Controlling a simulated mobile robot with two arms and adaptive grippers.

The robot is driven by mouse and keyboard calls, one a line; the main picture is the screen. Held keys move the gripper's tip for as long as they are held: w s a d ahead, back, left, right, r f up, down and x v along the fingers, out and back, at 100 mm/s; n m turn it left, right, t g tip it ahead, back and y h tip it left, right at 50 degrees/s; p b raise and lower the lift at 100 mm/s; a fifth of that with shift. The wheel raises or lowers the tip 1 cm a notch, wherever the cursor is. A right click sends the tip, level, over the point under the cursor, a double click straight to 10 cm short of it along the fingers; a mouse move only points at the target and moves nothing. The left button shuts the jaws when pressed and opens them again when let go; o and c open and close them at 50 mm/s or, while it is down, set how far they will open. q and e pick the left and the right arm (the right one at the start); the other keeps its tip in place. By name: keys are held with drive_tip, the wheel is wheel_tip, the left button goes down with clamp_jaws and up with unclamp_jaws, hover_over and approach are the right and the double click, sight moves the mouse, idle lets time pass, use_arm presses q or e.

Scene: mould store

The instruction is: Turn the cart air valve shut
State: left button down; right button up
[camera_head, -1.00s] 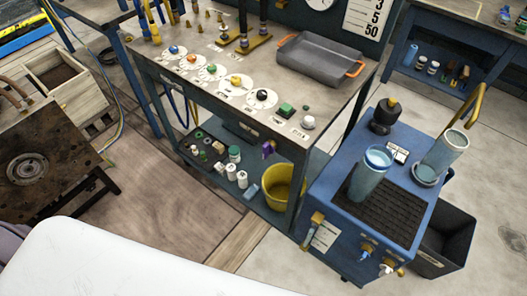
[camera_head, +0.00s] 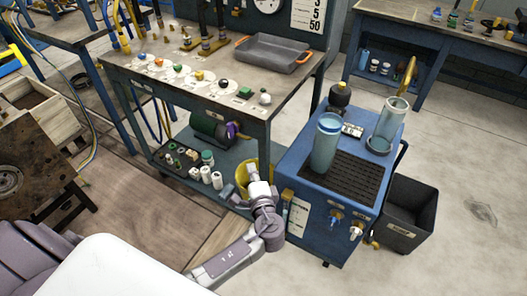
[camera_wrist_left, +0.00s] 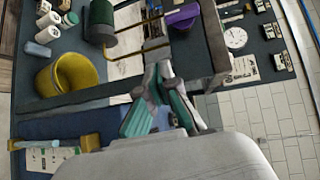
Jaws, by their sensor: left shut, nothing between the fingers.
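The blue cart (camera_head: 308,165) stands on the right of the head view. A brass-yellow fitting (camera_head: 288,195) sits at the left of its front face above a white label; a similar yellow fitting (camera_wrist_left: 45,144) with a label shows at lower left in the left wrist view. A blue tap (camera_head: 336,217) and a white-handled tap (camera_head: 356,231) are farther right on that face. I cannot tell which is the air valve. My left gripper (camera_head: 253,170) is shut and empty, left of the cart, apart from the fittings; its teal-padded fingers (camera_wrist_left: 158,78) show in the wrist view.
A workbench (camera_head: 290,85) with a grey tray (camera_head: 275,54) stands behind my left gripper. A yellow bucket (camera_head: 241,178) on its lower shelf is close behind the gripper. A dark bin (camera_head: 407,228) stands right of the cart. The floor in front is clear.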

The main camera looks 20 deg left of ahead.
sight(231, 130)
use_arm(q)
wheel_tip(231, 130, up, 5)
drive_tip(key=d+t+y, duration=0.1)
drive_tip(key=x, duration=0.4)
drive_tip(key=a+x, duration=0.1)
drive_tip(key=x, duration=0.2)
drive_tip(key=s+b+x, duration=0.1)
drive_tip(key=x, duration=0.3)
drive_tip(key=shift+w+a, duration=0.15)
drive_tip(key=shift+a, duration=0.85)
drive_tip(key=shift+f, duration=0.1)
use_arm(e)
drive_tip(key=shift+w+a+f+t, duration=0.15)
drive_tip(key=shift+w+a+f, duration=0.1)
drive_tip(key=shift+w, duration=0.35)
drive_tip(key=shift+w+a+f+t, duration=0.15)
drive_tip(key=shift+w+a+f, duration=0.1)
drive_tip(key=shift+w, duration=0.3)
use_arm(q)
drive_tip(key=shift+n, duration=0.3)
use_arm(e)
drive_tip(key=shift+w+r, duration=0.15)
